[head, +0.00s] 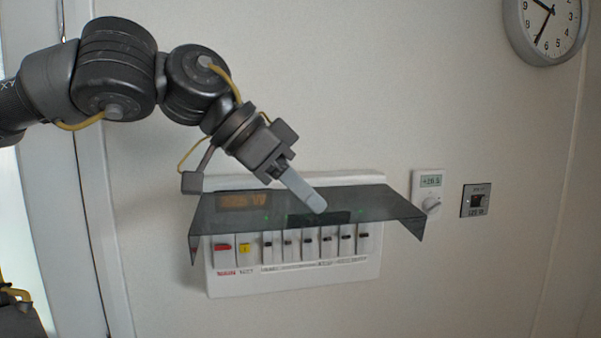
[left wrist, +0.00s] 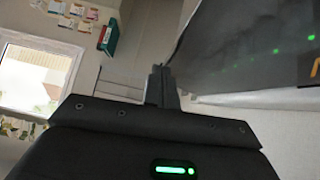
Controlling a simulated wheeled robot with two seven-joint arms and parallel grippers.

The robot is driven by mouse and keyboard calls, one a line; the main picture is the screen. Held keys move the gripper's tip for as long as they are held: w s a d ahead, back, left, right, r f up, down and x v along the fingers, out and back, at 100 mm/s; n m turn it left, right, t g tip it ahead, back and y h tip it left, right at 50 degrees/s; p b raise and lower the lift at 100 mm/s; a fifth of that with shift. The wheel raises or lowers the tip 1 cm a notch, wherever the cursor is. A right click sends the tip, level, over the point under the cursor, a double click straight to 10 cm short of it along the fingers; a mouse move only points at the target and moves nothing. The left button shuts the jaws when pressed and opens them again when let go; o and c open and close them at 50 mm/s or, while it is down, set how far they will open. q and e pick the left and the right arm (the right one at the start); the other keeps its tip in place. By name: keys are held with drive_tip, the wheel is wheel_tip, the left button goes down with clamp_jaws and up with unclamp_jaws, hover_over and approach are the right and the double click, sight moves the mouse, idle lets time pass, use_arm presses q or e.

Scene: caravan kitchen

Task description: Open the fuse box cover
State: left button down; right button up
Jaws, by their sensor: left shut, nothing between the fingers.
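The fuse box (head: 300,285) is a white panel on the wall with a row of several switches, a red one and a yellow one at its left end. Its dark, see-through cover (head: 375,205) is swung up and sticks out from the wall above the switches. My left gripper (head: 315,203) is shut and empty, its fingertips over the cover's upper side in the head view; I cannot tell whether they touch it. In the left wrist view, the shut fingers (left wrist: 160,85) show beside the cover (left wrist: 245,45). My right gripper is not in view.
A thermostat (head: 429,192) and a small square wall switch (head: 476,201) are right of the fuse box. A round clock (head: 545,28) hangs at the upper right. A door frame (head: 90,200) runs down the left. The wall below the box is clear.

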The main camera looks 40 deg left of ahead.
use_arm(q)
drive_tip(key=s+a+r, duration=0.2)
drive_tip(key=s+r, duration=0.4)
drive_tip(key=r, duration=0.5)
drive_tip(key=shift+s+a, duration=0.35)
drive_tip(key=shift+s+a, duration=0.1)
